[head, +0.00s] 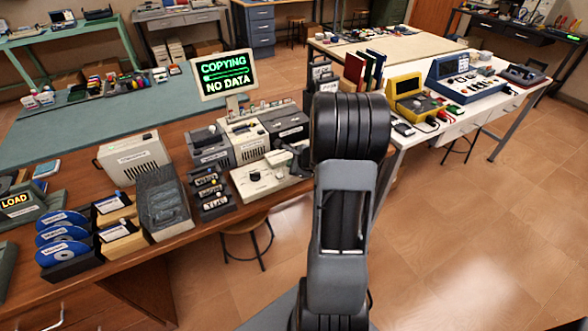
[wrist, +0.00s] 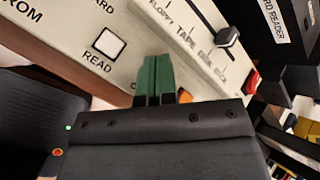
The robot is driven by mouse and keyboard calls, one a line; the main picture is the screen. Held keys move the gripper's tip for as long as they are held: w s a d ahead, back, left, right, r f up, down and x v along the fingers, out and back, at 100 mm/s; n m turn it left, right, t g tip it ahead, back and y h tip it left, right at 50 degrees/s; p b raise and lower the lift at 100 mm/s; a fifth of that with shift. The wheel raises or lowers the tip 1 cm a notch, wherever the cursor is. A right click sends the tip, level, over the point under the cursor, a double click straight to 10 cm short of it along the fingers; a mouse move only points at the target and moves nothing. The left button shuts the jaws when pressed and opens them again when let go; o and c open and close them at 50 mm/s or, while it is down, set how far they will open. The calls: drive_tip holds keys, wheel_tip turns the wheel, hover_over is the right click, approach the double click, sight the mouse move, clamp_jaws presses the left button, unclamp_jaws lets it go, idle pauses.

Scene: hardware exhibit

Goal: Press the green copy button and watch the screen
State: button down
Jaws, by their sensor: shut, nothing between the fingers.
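The screen (head: 224,73) stands on the wooden bench in the head view and reads "COPYING" and "NO DATA" in green letters. In the wrist view, my gripper (wrist: 158,68) is shut and empty, its two green fingertips together over a cream control panel (wrist: 70,38). A square white button (wrist: 109,43) marked "READ" lies left of the fingertips. I cannot make out the green copy button; the fingers cover part of the panel, beside a label starting with "C". I cannot tell whether the fingertips touch the panel. My arm hides part of the bench in the head view.
A slider (wrist: 228,35) lies right of the fingertips, near a partly seen red part (wrist: 252,80). A black card reader (wrist: 285,25) borders the panel. Blue discs (head: 62,235) in racks and several devices crowd the bench's left side. The right floor is clear.

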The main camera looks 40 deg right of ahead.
drive_tip(key=shift+r+p, duration=0.35)
drive_tip(key=shift+r, duration=0.35)
wheel_tip(320, 180, up, 5)
drive_tip(key=p, duration=0.4)
idle(0.9)
